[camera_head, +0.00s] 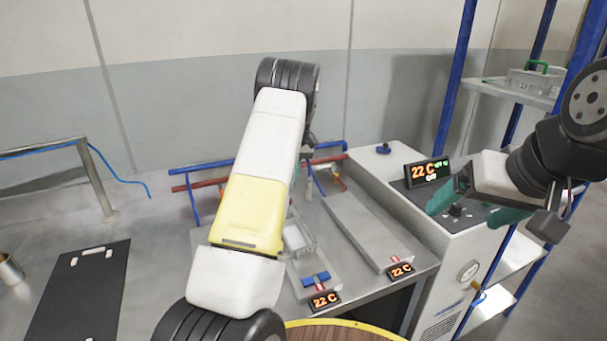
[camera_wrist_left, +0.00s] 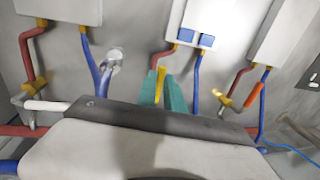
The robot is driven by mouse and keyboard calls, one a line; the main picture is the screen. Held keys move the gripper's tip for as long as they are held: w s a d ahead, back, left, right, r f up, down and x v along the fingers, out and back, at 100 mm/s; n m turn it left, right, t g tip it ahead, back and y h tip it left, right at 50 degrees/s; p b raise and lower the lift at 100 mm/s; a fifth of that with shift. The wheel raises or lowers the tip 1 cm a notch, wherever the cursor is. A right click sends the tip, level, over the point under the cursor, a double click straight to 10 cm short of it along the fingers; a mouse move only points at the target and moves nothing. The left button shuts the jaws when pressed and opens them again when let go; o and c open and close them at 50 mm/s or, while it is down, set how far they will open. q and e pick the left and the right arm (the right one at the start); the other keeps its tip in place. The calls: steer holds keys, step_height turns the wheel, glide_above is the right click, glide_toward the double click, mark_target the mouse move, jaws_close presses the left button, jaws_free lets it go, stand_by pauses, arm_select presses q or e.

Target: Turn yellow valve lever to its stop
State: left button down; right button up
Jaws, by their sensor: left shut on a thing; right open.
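In the left wrist view, the yellow valve lever (camera_wrist_left: 160,84) stands upright between the teal fingers of my left gripper (camera_wrist_left: 162,88), which is shut on it. The lever is on a red pipe (camera_wrist_left: 163,57) under a grey panel with two blue squares. The lower part of the lever and its valve body are hidden by the gripper. In the head view, my left arm hides the left gripper and the lever. My right gripper (camera_head: 474,207) is open and empty, in front of the white cabinet with the display.
A white lever (camera_wrist_left: 46,104) is left of my gripper and an orange lever (camera_wrist_left: 253,95) right of it, among red and blue pipes. The white cabinet (camera_head: 452,262) stands beside the bench.

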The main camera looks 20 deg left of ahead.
arm_select(q)
steer(key=c, duration=1.5)
jaws_free()
steer(key=shift+o, duration=0.2)
step_height(320, 180, up, 8)
steer(key=w+d, duration=0.1)
steer(key=shift+d+f, duration=0.15)
